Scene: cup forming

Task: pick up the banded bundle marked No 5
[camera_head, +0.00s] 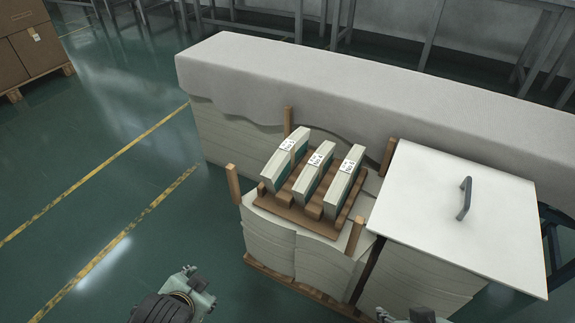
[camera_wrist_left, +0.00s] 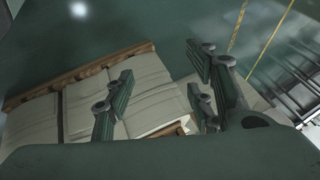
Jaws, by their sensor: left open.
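Three banded bundles stand side by side in a slotted wooden rack on a paper stack in the head view: a left one (camera_head: 284,160), a middle one (camera_head: 313,173) and a right one (camera_head: 343,184). Each has a white label on top; the numbers are too small for me to read surely, so I cannot tell which is No 5. My left gripper (camera_head: 196,287) is low in the head view, left of the stack and apart from the bundles. In the left wrist view its fingers (camera_wrist_left: 163,97) are spread and empty. My right gripper (camera_head: 410,316) barely shows at the bottom edge; its jaws are unclear.
Wooden posts (camera_head: 233,184) rise at the stack's corners around the rack (camera_head: 300,213). A white board with a grey handle (camera_head: 464,199) lies to the right. A long cloth-covered stack (camera_head: 400,105) runs behind. The green floor at left is open. Cartons (camera_head: 35,50) stand far left.

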